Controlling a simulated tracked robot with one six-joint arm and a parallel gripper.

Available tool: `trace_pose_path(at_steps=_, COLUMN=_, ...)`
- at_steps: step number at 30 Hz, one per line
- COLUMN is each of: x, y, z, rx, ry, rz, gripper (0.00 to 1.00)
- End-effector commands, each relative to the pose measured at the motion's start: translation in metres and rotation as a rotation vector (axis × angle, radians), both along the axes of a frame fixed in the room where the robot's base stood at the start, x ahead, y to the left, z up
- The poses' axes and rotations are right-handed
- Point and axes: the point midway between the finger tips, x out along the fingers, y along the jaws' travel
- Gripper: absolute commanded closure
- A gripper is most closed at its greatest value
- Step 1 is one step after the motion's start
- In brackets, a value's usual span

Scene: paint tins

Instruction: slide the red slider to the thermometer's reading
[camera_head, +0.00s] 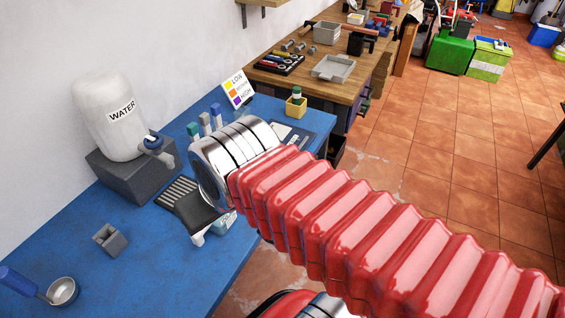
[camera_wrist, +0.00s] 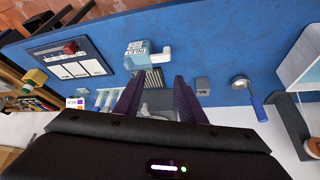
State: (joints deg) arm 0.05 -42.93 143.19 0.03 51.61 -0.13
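The red slider (camera_wrist: 71,47) is a small red block at the edge of a dark panel (camera_wrist: 90,55) with white cards, upper left in the wrist view. In the head view, my arm partly covers this panel (camera_head: 290,134), and I cannot make out the slider. I cannot make out a thermometer or its reading. A pale blue and white device (camera_wrist: 138,50) with a label and white elbow could be related; its text is unreadable. My gripper (camera_wrist: 159,78) is open, its dark purple fingers apart over a slotted grey grate (camera_wrist: 154,76), well to the panel's right.
On the blue bench (camera_head: 150,270) are a white WATER tank (camera_head: 108,120) on a dark block, a grey block (camera_head: 110,238), a blue-handled ladle (camera_head: 62,291), a LOW/MEDIUM/HIGH card (camera_head: 238,88) and a yellow box (camera_head: 296,106). The bench front left is mostly clear.

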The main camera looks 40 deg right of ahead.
Motion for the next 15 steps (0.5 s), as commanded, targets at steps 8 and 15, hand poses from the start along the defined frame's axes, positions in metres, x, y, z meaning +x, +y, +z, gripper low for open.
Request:
trace_pose_path(at_steps=8, x=0.017, y=-0.011, z=0.002, rx=-0.018, ry=0.037, rz=0.022, gripper=0.56)
trace_pose_path(at_steps=15, x=0.051, y=-0.052, z=0.001, rx=-0.036, ry=0.099, rz=0.082, gripper=0.56)
